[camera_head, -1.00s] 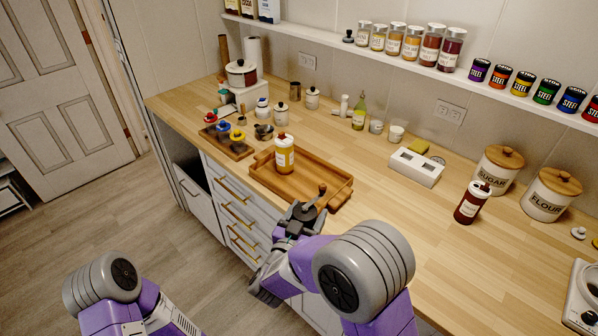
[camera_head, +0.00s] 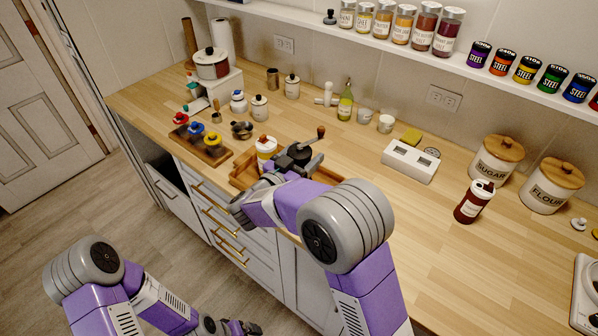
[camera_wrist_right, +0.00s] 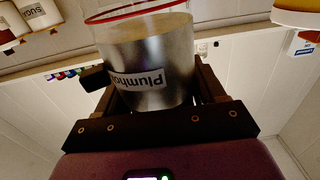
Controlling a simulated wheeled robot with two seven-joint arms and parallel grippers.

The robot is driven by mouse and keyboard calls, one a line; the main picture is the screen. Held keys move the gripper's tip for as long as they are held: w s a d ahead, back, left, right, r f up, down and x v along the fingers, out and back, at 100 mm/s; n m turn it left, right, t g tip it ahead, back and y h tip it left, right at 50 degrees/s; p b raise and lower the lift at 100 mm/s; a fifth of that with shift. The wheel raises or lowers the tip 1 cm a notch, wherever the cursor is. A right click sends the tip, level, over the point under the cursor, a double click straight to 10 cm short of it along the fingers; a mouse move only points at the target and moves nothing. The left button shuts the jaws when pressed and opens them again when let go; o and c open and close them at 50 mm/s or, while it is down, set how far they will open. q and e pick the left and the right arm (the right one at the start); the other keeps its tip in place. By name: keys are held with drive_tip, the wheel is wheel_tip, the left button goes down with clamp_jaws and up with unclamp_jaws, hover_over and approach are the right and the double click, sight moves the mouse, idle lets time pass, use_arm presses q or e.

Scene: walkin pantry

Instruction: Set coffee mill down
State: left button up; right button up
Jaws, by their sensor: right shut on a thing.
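My right gripper (camera_head: 297,158) is shut on the coffee mill (camera_head: 309,139), whose crank and brown knob stick up above the fingers in the head view. Most of the mill's body is hidden by my gripper there. In the right wrist view a metal cylinder (camera_wrist_right: 150,65) with a red rim and an upside-down label sits between the fingers. The mill shows above the wooden tray (camera_head: 243,177); I cannot tell if it touches anything below. My left gripper (camera_head: 238,327) is at the bottom edge, partly cut off, away from the counter.
A bottle with a white cap (camera_head: 266,146) stands in the tray, partly hidden by my right arm. A board with colored-topped items (camera_head: 203,146) lies left of it.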

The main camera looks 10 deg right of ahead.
drive_tip(key=shift+f+b, duration=0.6)
drive_tip(key=shift+f, duration=1.85)
drive_tip(key=shift+f, duration=0.2)
drive_tip(key=o, duration=1.3)
drive_tip(key=shift+o, duration=0.2)
drive_tip(key=shift+r, duration=0.2)
drive_tip(key=shift+s+a, duration=0.15)
drive_tip(key=shift+a, duration=0.15)
drive_tip(key=p+v, duration=0.1)
drive_tip(key=v, duration=1)
drive_tip(key=shift+s+p, duration=0.15)
drive_tip(key=shift+p, duration=0.2)
